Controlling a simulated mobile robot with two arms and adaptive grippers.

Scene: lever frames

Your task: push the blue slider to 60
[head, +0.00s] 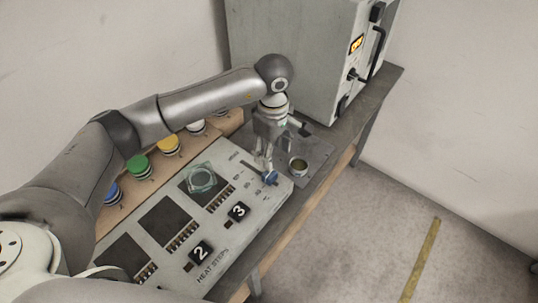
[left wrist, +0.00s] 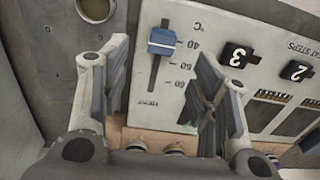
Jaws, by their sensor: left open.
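The blue slider (head: 270,178) sits at the front-edge end of its slot on the grey control panel (head: 225,255). In the left wrist view the slider (left wrist: 162,42) is near the slot's upper end, beside the 40 mark. The dark slot runs down from it past further marks, which are too small to read surely. My left gripper (head: 265,163) points down over the panel right by the slider. In the left wrist view the gripper's fingers (left wrist: 160,65) are open and empty, spread on either side of the slot. I cannot tell whether a finger touches the slider. My right gripper is not in view.
Coloured buttons (head: 139,166) line the back. A grey cabinet (head: 295,60) stands behind.

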